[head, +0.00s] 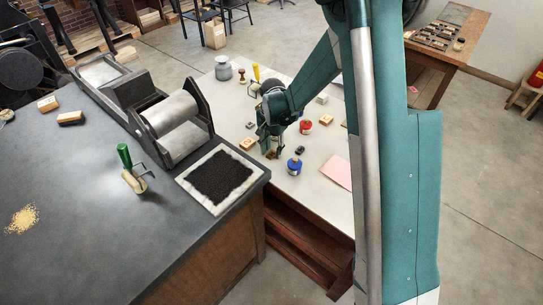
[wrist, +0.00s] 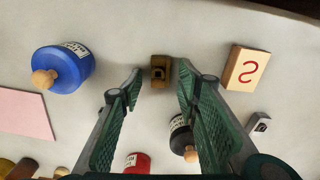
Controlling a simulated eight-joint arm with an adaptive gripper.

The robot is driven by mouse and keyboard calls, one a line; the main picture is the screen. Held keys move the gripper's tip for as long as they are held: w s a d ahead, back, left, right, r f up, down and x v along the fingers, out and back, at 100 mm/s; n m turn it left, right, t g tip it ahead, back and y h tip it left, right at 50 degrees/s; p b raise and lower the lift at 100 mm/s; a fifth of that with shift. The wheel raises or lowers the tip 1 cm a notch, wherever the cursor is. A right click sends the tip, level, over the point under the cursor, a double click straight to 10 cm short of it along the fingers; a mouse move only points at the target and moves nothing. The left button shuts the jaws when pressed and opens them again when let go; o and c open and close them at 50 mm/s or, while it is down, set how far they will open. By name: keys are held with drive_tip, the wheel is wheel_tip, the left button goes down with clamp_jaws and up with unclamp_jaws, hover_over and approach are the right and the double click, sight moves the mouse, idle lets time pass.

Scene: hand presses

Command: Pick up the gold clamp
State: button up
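The gold clamp (wrist: 160,77) is a small brownish-gold block with a dark hole, lying on the white tabletop (wrist: 120,30). In the wrist view it sits at the top centre, between the tips of my gripper (wrist: 158,80). There are gaps on both sides, and the fingers do not appear to touch it. My gripper is open and empty. In the head view my gripper (head: 272,147) points down low over the white table; the clamp (head: 270,155) shows only as a small brownish patch by the fingertips.
A black jar (wrist: 180,135) and a red jar (wrist: 137,162) are nearer my gripper. A pink sheet (wrist: 24,114) lies at left.

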sight(272, 152)
drive_tip(key=shift+c, duration=0.6)
drive_tip(key=c, duration=0.9)
drive_tip(key=shift+r, duration=0.1)
wheel_tip(272, 152, up, 10)
drive_tip(key=p, duration=0.1)
idle(0.3)
